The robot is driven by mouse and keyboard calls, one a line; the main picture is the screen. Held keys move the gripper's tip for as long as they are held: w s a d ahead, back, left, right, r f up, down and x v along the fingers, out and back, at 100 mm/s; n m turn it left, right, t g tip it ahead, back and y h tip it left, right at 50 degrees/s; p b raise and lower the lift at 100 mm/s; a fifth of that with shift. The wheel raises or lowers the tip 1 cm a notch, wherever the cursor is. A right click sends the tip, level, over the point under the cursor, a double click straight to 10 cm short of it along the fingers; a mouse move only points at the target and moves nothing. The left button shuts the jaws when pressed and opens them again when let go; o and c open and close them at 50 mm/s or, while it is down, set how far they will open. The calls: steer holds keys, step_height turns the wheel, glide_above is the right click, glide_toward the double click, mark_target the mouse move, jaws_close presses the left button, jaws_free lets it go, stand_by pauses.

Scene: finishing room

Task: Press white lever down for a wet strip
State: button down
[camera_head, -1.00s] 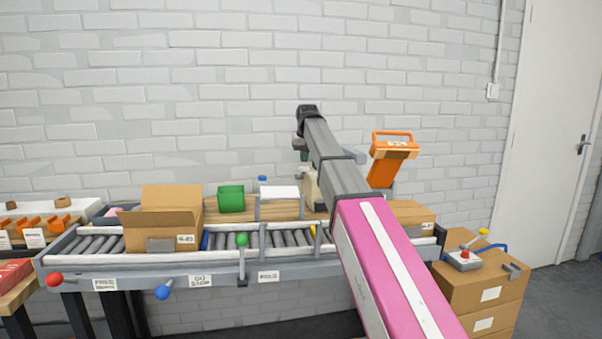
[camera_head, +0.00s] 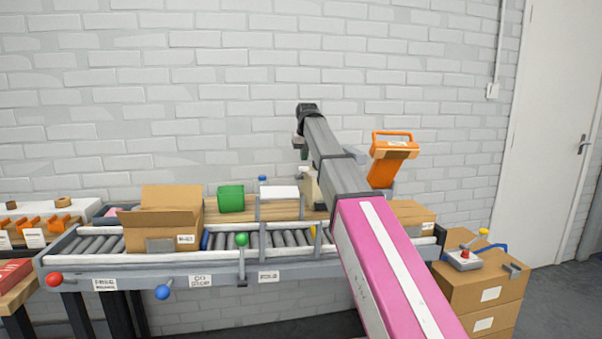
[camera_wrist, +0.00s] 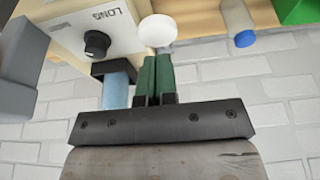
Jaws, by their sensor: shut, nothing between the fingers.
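The white lever's round knob (camera_wrist: 156,31) shows at the top of the wrist view, at the tips of my gripper's green fingers (camera_wrist: 157,60). The fingers are shut together with nothing between them. They overlap the knob's edge in the picture; I cannot tell whether they touch it. Beside them is the beige dispenser (camera_wrist: 75,35), with a black dial and the word LONG. A light blue strip (camera_wrist: 116,92) shows at its black outlet. In the head view my gripper (camera_head: 304,153) is small above the dispenser (camera_head: 310,188), which my arm partly hides.
A roller conveyor (camera_head: 95,245) runs in front, with an open carton (camera_head: 165,218) on it. A green block (camera_head: 231,198) and a blue-capped bottle (camera_head: 263,181) stand behind. An orange device (camera_head: 390,160) is right of my arm. A brick wall closes the back.

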steer(key=shift+r, duration=2.35)
